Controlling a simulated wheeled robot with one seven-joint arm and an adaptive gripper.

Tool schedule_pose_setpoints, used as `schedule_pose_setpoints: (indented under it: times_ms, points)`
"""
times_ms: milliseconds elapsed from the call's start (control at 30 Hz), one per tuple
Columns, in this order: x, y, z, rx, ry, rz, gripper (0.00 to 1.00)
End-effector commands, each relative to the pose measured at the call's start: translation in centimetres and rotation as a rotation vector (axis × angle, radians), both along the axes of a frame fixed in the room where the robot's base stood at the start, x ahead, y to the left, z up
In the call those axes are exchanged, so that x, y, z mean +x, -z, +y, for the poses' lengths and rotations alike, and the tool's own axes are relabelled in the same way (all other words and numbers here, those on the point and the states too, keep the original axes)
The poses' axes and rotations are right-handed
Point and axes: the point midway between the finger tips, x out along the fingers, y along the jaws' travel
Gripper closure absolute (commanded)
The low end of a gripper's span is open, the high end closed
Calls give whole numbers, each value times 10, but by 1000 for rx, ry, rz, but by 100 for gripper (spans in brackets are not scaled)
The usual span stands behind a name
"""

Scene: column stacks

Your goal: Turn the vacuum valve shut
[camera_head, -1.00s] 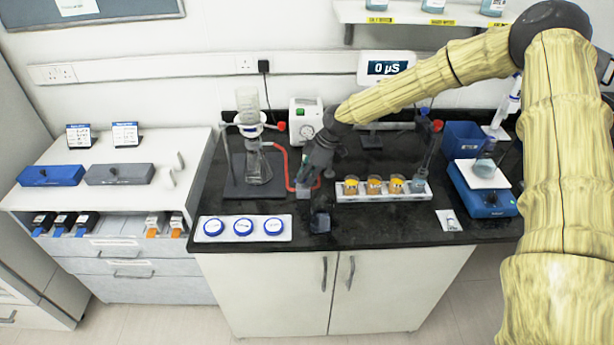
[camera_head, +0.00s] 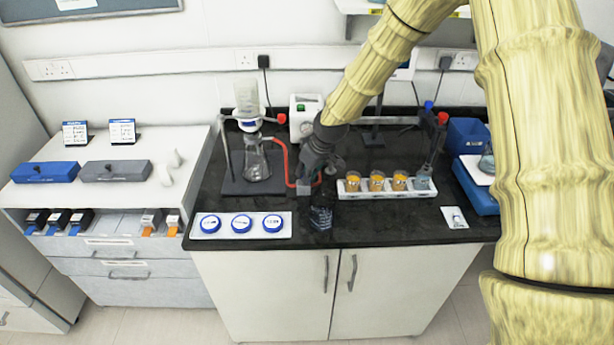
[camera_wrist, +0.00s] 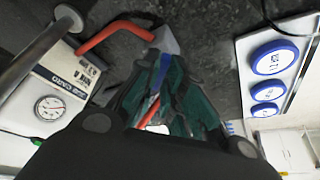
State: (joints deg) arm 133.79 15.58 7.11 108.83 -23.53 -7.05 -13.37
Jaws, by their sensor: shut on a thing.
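The vacuum valve is a small grey block (camera_head: 304,187) on the black bench, joined to the red hose (camera_head: 285,160). In the wrist view the valve's grey body (camera_wrist: 165,40) sits just beyond the fingertips, with a blue handle (camera_wrist: 162,72) running back between the green-padded fingers. My gripper (camera_head: 310,178) points down at the valve, and it also shows in the wrist view (camera_wrist: 165,85). It is shut on the blue handle. The fingers hide much of the handle, so its exact angle is hard to tell.
A filter flask (camera_head: 256,165) stands left of the valve, and a white pump with a gauge (camera_head: 305,115) stands behind. A rack of orange-filled beakers (camera_head: 350,194) is close on the right. A tray of blue-rimmed dishes (camera_head: 282,236) lies front left.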

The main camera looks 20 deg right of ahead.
Motion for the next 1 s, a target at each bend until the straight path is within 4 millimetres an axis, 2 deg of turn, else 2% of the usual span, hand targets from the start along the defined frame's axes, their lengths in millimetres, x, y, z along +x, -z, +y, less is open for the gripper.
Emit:
schedule_pose_setpoints:
  times_ms: [600,1000]
  points:
    - [1,-2,6,-2,497,-8,100]
    - [2,-3,8,0,716,-9,100]
